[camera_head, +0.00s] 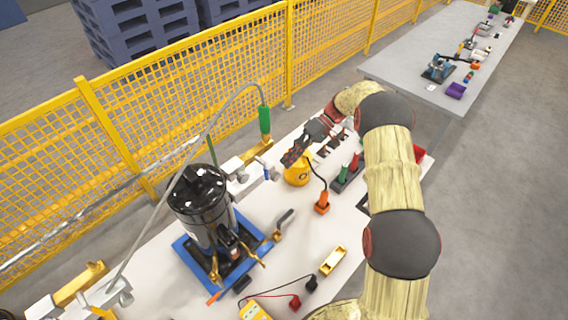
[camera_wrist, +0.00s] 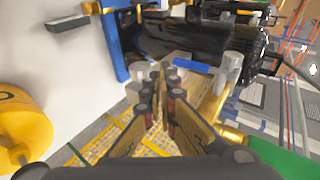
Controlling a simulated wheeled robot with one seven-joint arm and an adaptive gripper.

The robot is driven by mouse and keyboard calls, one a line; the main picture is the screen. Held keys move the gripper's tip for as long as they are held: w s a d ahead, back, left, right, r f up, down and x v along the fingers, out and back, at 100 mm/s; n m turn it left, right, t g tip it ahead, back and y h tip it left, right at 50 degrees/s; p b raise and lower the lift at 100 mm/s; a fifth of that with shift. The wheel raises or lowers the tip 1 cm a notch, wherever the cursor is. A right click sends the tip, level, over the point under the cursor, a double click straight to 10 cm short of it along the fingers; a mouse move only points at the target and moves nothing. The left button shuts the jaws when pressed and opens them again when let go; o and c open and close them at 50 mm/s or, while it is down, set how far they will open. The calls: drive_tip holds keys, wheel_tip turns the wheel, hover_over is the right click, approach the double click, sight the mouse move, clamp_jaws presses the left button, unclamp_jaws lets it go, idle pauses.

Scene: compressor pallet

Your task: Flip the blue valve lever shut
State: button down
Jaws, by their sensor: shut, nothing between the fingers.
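The blue valve lever (camera_wrist: 172,64) shows in the wrist view as a short blue bar just beyond my fingertips, beside pale cylindrical fittings. In the head view the lever (camera_head: 267,174) is a small blue mark on the fittings right of the black tank. My gripper (camera_wrist: 158,74) is shut and empty, its fingers pointing toward the lever. I cannot tell whether they touch it. In the head view my gripper (camera_head: 288,160) hangs over the table, a little right of the lever. The black tank (camera_head: 199,200) stands on a blue base.
A yellow round object (camera_head: 297,173) stands close beneath my gripper. A green-handled hose (camera_head: 265,122) hangs behind it. A grey-handled part (camera_head: 284,218), an orange-based cable (camera_head: 322,202) and a yellow level (camera_head: 333,260) are on the white table. A yellow fence (camera_head: 190,85) runs behind.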

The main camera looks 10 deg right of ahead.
drive_tip(key=w+d, duration=0.3)
drive_tip(key=d, duration=0.4)
drive_tip(key=shift+r, duration=0.35)
